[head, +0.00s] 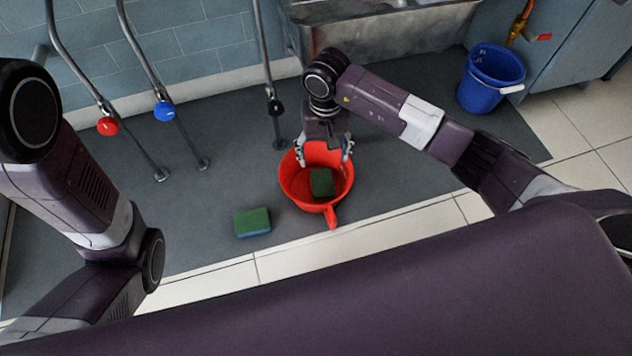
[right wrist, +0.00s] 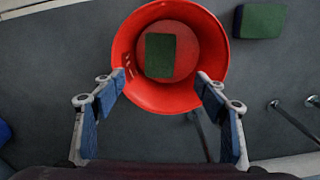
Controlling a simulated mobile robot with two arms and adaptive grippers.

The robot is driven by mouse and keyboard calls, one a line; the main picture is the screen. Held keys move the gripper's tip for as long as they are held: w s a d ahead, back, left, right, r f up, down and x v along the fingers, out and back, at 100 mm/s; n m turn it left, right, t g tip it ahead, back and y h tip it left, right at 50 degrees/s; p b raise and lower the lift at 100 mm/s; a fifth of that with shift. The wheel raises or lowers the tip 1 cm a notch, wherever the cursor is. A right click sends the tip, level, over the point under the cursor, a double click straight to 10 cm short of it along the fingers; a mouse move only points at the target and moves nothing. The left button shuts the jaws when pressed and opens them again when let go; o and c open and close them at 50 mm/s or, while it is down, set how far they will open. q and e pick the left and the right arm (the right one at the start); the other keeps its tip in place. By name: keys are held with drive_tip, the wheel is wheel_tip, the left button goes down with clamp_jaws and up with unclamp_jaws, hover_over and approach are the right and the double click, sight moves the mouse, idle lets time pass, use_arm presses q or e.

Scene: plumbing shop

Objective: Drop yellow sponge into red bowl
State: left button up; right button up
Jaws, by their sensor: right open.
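The red bowl (head: 290,186) stands on the dark floor mat, its handle towards me. It also fills the top middle of the right wrist view (right wrist: 122,50). A sponge with a dark green top (head: 321,182) lies inside it, also in the right wrist view (right wrist: 160,55). I see no yellow on it; its underside is hidden. My right gripper (head: 324,153) is open and empty, above the bowl's far part, with its fingers apart and clear of the sponge. My left arm shows at the left of the head view, but its gripper is out of view.
Another sponge (head: 252,222), green on top with a blue lower layer, lies on the mat left of the bowl. Pipes with red (head: 108,126), blue (head: 164,111) and black (head: 275,107) valve knobs stand behind. A blue bucket (head: 490,80) stands back right. Mat in front is clear.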

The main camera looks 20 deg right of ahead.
wheel_tip(320, 180, up, 12)
idle(0.4)
idle(0.3)
